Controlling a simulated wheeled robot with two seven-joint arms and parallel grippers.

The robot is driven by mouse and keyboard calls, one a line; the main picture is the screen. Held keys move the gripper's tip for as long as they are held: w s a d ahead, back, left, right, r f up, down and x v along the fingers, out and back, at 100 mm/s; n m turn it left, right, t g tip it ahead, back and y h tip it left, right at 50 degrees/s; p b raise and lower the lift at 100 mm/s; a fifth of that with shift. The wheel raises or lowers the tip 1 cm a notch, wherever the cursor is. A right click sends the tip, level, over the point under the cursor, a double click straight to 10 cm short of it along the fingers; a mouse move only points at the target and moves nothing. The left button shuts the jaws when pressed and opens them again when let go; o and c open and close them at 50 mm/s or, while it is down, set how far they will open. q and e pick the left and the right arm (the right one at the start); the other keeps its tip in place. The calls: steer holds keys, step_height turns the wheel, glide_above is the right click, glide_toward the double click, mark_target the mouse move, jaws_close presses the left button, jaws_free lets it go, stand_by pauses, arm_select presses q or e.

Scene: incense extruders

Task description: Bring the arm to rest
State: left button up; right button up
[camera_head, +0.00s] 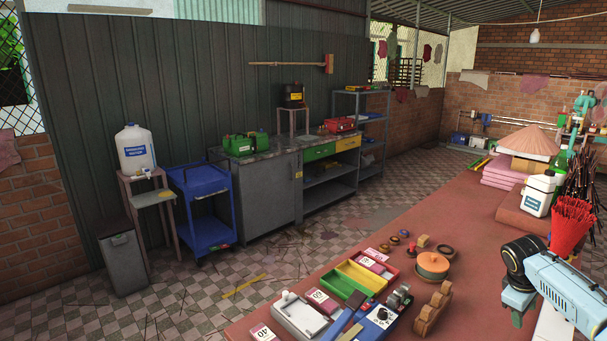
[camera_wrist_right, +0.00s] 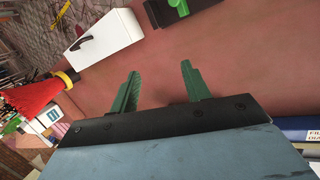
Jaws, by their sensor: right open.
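My right gripper (camera_wrist_right: 160,82) shows in the right wrist view with two green fingers held apart. Nothing is between them, and the bare red surface lies behind them. In the head view only the light blue body and dark joint of my right arm (camera_head: 560,285) show clearly, at the lower right corner over the red table (camera_head: 425,215). Its fingers cannot be made out there. My left arm and gripper are in neither view.
A red incense bundle (camera_head: 571,222) and a white jug (camera_head: 538,194) stand close to my right arm. An orange-lidded pot (camera_head: 432,265), a wooden stand (camera_head: 432,310) and a yellow-and-green tray (camera_head: 352,282) are left of it. A white box (camera_wrist_right: 108,40) lies beyond the fingers.

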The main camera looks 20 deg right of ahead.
steer(key=s+d+f+n+t+h, duration=0.15)
steer(key=s+d+f, duration=0.4)
steer(key=s, duration=0.55)
steer(key=s+d+f+n+h, duration=0.1)
steer(key=s+d+f+h, duration=0.1)
steer(key=s+d+f, duration=0.6)
steer(key=s+d+f+n+t+h, duration=0.1)
steer(key=s+d+f, duration=0.25)
steer(key=s, duration=0.95)
steer(key=s+a+f+m+g+y, duration=0.1)
steer(key=s+a+f+y, duration=0.2)
steer(key=a+f, duration=1)
steer(key=s+a+f+m+y, duration=0.1)
steer(key=s+a+f+y, duration=0.15)
steer(key=a+f, duration=1.05)
steer(key=s+a+f+m+y, duration=0.15)
steer(key=a+y, duration=0.25)
steer(key=a, duration=2.8)
arm_select(q)
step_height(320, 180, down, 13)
steer(key=b, duration=1.3)
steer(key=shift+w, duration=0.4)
arm_select(e)
step_height(320, 180, down, 13)
steer(key=shift+a+r, duration=0.15)
steer(key=shift+a, duration=0.05)
steer(key=shift+s, duration=0.1)
